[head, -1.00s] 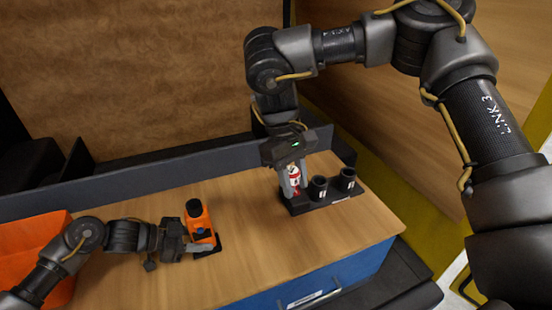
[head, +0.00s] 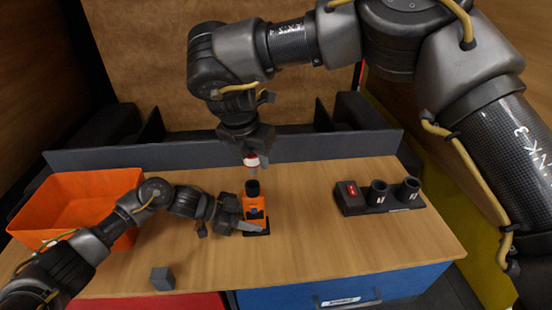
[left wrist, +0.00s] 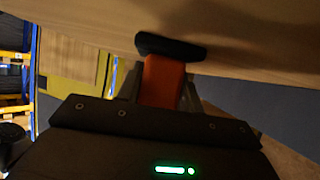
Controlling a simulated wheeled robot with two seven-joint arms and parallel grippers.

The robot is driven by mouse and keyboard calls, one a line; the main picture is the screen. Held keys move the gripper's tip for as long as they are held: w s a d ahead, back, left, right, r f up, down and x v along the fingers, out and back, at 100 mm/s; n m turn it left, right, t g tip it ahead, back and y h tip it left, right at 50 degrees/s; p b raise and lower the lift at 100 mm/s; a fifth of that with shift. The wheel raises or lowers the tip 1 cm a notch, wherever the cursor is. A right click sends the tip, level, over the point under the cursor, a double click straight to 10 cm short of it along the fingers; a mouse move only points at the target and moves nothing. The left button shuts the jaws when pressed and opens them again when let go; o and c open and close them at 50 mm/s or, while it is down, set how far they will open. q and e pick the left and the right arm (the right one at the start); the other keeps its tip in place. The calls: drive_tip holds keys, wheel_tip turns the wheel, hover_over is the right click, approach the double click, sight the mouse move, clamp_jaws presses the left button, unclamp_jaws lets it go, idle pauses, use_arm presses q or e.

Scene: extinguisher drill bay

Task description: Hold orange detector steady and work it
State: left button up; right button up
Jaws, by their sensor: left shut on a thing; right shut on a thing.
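The orange detector (head: 254,208) stands on its black base on the wooden bench, with a black round top. My left gripper (head: 243,223) is shut on its body from the left. In the left wrist view the orange body (left wrist: 162,80) sits between the fingers, with a black end (left wrist: 170,46) beyond. The canister's upper part is hidden by the gripper.
A black holder (head: 378,208) with two black cups and a red-marked block stands at the right of the bench. An orange bin (head: 75,185) is at the left, and a small grey cube (head: 162,278) lies at the front. Bench between detector and holder is clear.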

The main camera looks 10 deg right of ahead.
drive_tip(key=shift+a+n, duration=0.25)
drive_tip(key=shift+n, duration=0.05)
drive_tip(key=shift+f, duration=0.1)
drive_tip(key=shift+f, duration=1.5)
drive_tip(key=shift+f, duration=1.65)
idle(0.9)
drive_tip(key=o, duration=1.2)
drive_tip(key=shift+c, duration=0.2)
drive_tip(key=v, duration=1.2)
drive_tip(key=shift+d, duration=0.1)
